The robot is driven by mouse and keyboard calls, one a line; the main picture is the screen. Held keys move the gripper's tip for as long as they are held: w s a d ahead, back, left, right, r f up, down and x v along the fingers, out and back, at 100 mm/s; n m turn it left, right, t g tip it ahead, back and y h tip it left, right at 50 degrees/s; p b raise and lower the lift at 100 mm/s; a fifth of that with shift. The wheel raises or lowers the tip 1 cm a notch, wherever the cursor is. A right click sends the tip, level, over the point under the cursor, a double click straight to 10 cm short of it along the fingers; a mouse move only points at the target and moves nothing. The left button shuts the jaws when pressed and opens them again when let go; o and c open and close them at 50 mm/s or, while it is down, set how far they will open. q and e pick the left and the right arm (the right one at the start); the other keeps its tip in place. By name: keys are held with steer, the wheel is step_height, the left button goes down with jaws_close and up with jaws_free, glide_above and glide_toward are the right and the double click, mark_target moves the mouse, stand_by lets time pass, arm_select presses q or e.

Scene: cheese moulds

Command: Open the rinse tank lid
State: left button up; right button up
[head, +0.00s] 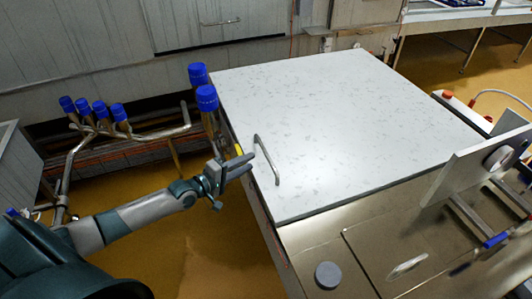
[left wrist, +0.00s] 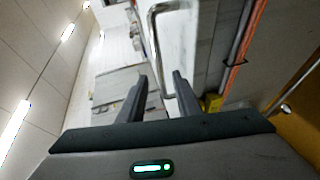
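The rinse tank lid (head: 350,130) is a large white speckled slab lying flat and closed on a steel counter in the head view. Its metal bar handle (head: 268,160) stands near the lid's left edge. My left gripper (head: 240,164) is just left of the handle, beside the lid's edge, apart from the bar. My right gripper is not in view.
Blue-capped pipes (head: 206,98) stand close behind my left gripper at the lid's left edge. More blue-capped valves (head: 100,112) sit on pipework at the left. An upright steel plate (head: 475,165) stands on the counter at right. A round grey knob (head: 328,275) is on the front counter.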

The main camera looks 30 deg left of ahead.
mark_target(266, 152)
arm_select(q)
steer(key=x, duration=0.9)
steer(key=shift+w+d+f+p, duration=0.1)
steer(key=shift+w+f+p, duration=0.05)
steer(key=shift+w+p, duration=0.2)
jaws_close()
